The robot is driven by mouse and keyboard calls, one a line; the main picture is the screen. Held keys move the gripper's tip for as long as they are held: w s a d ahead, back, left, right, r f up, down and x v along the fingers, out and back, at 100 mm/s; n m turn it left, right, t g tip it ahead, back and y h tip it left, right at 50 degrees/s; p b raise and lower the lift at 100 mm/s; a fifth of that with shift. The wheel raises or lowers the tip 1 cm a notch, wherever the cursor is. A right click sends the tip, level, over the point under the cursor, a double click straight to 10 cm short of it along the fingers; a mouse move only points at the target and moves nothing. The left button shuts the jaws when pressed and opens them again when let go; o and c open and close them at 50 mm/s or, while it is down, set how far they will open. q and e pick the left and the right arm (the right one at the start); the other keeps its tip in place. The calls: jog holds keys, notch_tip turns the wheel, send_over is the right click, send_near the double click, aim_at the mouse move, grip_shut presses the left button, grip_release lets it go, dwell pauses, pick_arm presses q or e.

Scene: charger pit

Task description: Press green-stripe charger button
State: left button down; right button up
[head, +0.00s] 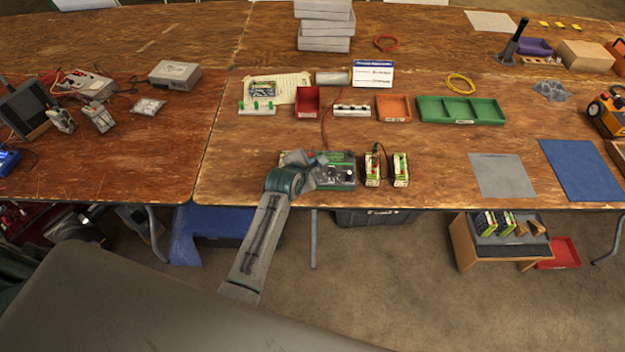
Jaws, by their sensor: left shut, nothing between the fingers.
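The charger (342,177), a dark box with a green area along its top, sits near the front edge of the middle table. My left gripper (315,166) is shut and empty, over the left part of the charger. It covers that part, and I cannot tell whether it touches the charger or a button. The button is too small or hidden to make out. My right gripper is not in view.
Two yellow-green battery packs (372,170) stand just right of the charger. Behind are a white strip (352,111), a red bin (307,102), an orange bin (393,108) and a green tray (460,110). A grey mat (503,176) lies to the right.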

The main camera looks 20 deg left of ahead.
pick_arm(q)
jog(key=f+b, duration=0.2)
jog(key=w+f+b, duration=0.1)
jog(key=f+b, duration=0.4)
jog(key=f, duration=0.1)
jog(key=shift+w+a+f, duration=0.1)
jog(key=shift+w+a, duration=0.15)
dwell(0.9)
jog(key=shift+f, duration=0.15)
dwell(0.7)
jog(key=shift+f, duration=0.3)
jog(key=shift+w+f, duration=0.1)
jog(key=shift+f, duration=0.3)
dwell(0.6)
dwell(0.3)
jog(key=shift+r+p, duration=0.75)
